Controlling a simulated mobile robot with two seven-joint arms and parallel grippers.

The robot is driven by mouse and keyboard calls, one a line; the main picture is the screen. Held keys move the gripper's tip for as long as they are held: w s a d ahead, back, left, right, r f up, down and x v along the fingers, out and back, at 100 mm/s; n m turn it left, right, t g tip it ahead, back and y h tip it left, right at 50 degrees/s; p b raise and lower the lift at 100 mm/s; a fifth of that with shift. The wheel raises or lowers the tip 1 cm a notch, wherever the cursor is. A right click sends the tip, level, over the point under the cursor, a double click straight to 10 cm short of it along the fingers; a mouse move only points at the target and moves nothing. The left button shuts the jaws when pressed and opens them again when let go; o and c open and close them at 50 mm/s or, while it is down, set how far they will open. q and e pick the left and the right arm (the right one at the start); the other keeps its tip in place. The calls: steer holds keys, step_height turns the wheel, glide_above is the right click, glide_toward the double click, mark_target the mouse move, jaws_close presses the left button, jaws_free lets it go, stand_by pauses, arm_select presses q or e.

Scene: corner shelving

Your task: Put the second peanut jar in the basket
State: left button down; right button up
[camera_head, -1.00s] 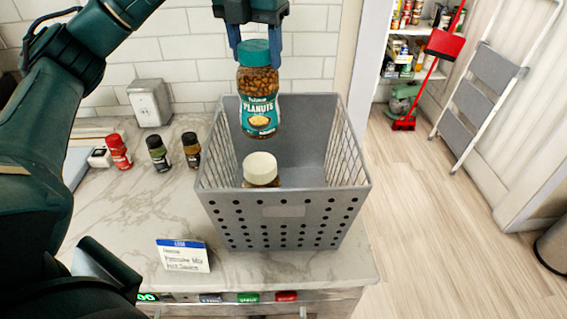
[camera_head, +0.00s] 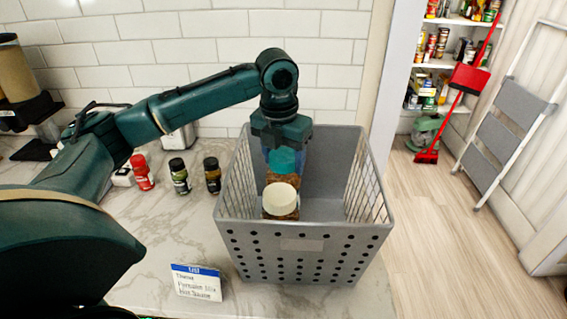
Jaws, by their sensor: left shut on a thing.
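The grey basket (camera_head: 305,262) stands on the marble counter. My left gripper (camera_head: 283,152) reaches down into it from above and is shut on a peanut jar with a teal lid (camera_head: 286,160). This jar is upright inside the basket, behind another jar with a cream lid (camera_head: 281,196). The lower part of the held jar is hidden by the cream-lidded jar and the basket's front wall, so I cannot tell whether it touches the bottom. My right gripper is not in view.
Red, green and dark spice bottles (camera_head: 180,177) stand left of the basket. A small list card (camera_head: 197,283) stands at the counter's front. A red broom (camera_head: 468,79) and a folded step ladder (camera_head: 505,115) lean at the right.

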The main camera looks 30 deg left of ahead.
arm_select(q)
steer(key=shift+f, duration=0.9)
steer(key=shift+c, duration=2.3)
jaws_free()
steer(key=shift+f, duration=0.15)
steer(key=r, duration=0.4)
steer(key=s+r, duration=0.1)
steer(key=r, duration=0.7)
steer(key=shift+s+r+b, duration=0.15)
steer(key=shift+s+b, duration=0.1)
steer(key=shift+b, duration=0.1)
